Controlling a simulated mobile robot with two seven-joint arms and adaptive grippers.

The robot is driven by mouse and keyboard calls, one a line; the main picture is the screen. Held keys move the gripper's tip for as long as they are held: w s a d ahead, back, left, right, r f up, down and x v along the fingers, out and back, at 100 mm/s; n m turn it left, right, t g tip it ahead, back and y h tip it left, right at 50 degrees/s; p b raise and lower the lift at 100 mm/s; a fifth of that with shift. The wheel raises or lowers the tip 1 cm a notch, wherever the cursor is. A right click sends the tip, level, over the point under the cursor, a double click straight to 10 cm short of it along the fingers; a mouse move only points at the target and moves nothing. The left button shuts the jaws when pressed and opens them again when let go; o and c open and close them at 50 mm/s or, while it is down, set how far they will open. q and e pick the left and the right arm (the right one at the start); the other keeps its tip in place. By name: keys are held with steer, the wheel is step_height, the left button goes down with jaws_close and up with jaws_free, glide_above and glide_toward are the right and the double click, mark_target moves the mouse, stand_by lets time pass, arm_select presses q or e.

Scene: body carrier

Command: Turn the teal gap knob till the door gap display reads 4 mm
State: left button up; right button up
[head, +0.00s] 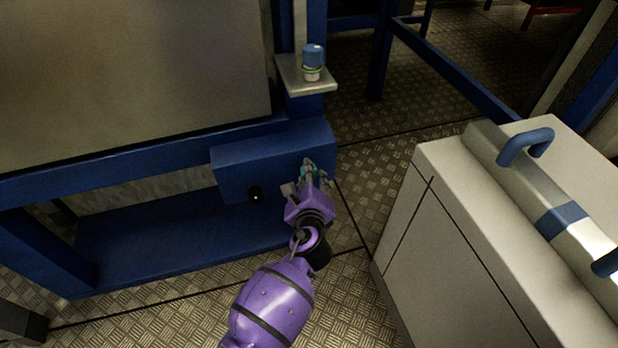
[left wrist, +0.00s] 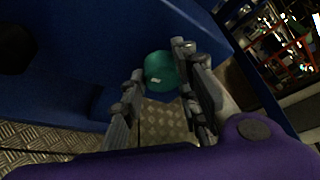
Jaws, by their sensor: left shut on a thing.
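The teal gap knob (left wrist: 161,72) is a round teal cap with a small pale mark, in front of the blue frame in the left wrist view. My left gripper (left wrist: 158,80) has its grey fingers on either side of it and is shut on it. In the head view my purple left arm reaches up to the right end of a blue box, with the left gripper (head: 306,178) there. Only a bit of teal shows between its fingers. The door gap display cannot be made out in either view. My right gripper is not in view.
The blue box (head: 235,170) carries a black round part (head: 256,194) left of my gripper. A blue-capped item (head: 312,62) stands on a small ledge (head: 291,77) above. A pale cabinet (head: 440,240) with blue handles stands to the right, with patterned metal floor between.

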arm_select(q)
steer(key=shift+s+a+f, duration=0.2)
steer(key=shift+f, duration=0.3)
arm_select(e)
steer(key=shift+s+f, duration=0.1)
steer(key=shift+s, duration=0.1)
arm_select(q)
steer(key=o, duration=1)
steer(key=shift+o, duration=0.2)
steer(key=shift+d+r, duration=0.1)
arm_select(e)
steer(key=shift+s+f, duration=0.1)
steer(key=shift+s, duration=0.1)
arm_select(q)
steer(key=shift+w+r, duration=0.1)
steer(key=shift+d+r, duration=0.1)
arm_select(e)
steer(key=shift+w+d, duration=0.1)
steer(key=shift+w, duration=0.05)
arm_select(q)
steer(key=v, duration=1.2)
